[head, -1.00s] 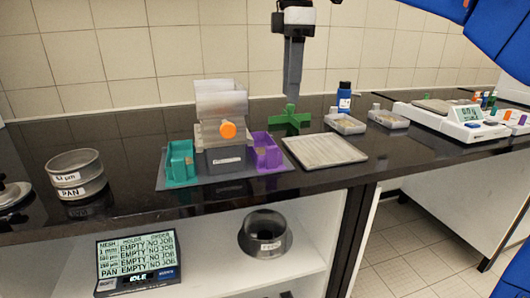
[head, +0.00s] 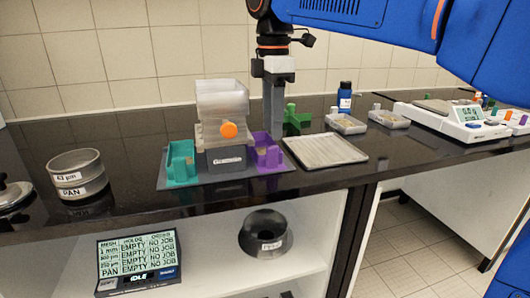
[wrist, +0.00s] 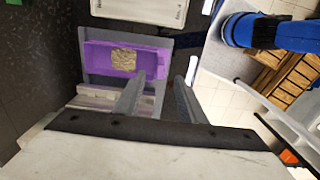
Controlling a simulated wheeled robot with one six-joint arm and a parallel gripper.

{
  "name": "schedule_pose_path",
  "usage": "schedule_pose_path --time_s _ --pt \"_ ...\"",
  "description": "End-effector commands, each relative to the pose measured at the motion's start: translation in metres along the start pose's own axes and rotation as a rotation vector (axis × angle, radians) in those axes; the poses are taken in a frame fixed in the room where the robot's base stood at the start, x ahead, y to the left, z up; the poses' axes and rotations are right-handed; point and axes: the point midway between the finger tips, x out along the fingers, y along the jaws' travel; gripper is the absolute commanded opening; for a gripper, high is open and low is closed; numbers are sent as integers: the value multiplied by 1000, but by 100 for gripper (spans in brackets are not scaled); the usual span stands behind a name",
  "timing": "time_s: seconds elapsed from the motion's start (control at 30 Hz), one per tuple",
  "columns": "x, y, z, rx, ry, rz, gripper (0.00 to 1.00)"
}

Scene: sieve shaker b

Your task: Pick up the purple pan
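The purple pan (head: 268,158) sits on the grey base plate at the right side of a translucent hopper unit, and has beige grains in it. In the wrist view the purple pan (wrist: 105,57) lies past my fingers, in the upper left. My gripper (head: 272,130) points down just above or behind the pan; the exact gap cannot be told. In the wrist view my gripper (wrist: 160,78) has its two fingers apart with nothing held; the left finger overlaps the pan's near right corner in the picture.
The hopper unit (head: 222,105) with an orange knob stands left of the pan, with a teal pan (head: 181,168) beyond it. A green object (head: 297,122) is behind my gripper. A flat pale tray (head: 325,150) lies to the right. Sieves (head: 76,165) stand at far left.

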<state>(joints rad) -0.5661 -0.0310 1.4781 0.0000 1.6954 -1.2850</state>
Motion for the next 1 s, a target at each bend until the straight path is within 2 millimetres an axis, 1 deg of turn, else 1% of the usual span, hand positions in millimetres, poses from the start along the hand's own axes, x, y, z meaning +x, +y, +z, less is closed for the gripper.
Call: schedule_pose_path --time_s 0.1,0.27,0.37,0.5,0.6,0.73,0.93,0.97,1.0 --pt "11 0 0 0 0 -1 37" --pt "18 0 0 0 0 1 37" --pt "29 0 0 0 0 -1 37" --pt "49 0 0 0 0 0 37" --pt "59 0 0 0 0 0 37" --pt "66 0 0 0 0 1 37" --pt "66 1 0 0 0 1 37" --pt "66 1 0 0 0 1 32" --pt "66 1 0 0 0 1 22"
